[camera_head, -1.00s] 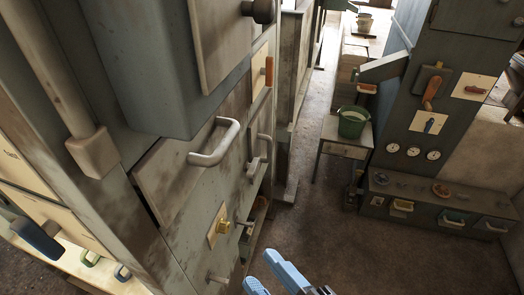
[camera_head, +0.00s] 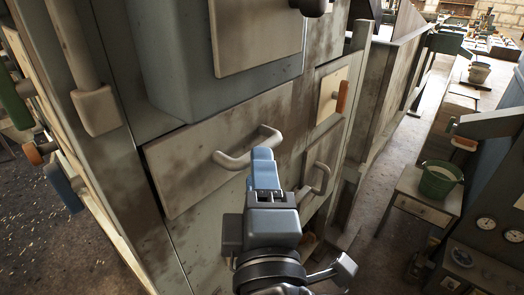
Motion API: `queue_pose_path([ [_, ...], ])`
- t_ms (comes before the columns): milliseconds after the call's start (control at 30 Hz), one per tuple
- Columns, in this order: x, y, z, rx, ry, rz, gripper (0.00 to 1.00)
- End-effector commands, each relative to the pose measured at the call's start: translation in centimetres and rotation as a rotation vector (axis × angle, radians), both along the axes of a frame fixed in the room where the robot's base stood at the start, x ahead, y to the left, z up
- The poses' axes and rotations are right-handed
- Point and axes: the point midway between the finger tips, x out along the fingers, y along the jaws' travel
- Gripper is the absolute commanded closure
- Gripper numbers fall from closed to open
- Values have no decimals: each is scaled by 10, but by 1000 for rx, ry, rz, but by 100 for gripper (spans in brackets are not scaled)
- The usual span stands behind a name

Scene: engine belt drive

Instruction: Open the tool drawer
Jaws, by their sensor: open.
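A wide grey, stained drawer front (camera_head: 180,168) is set in the cabinet and looks flush with it. Its pale grey bar handle (camera_head: 232,161) stands out from the right part of the front. My gripper (camera_head: 262,158) has blue fingers that reach up to the handle and overlap its middle in the picture. The fingers are open, but seen from behind, so the gap between them is hard to see. I cannot tell whether they touch the handle or surround it. My gripper body hides the part of the cabinet below.
A second handle (camera_head: 320,178) is on a smaller panel to the right. An orange lever (camera_head: 342,97) sits on a cream plate above it. A blue-grey box (camera_head: 175,60) juts out above the drawer front. A green bucket (camera_head: 440,180) stands on a small table at the right.

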Motion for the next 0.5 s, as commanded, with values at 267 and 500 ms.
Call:
queue_pose_path([
  [267, 38, 4, 6, 0, 0, -1, 57],
  [500, 46, 5, 6, 1, 1, 1, 57],
])
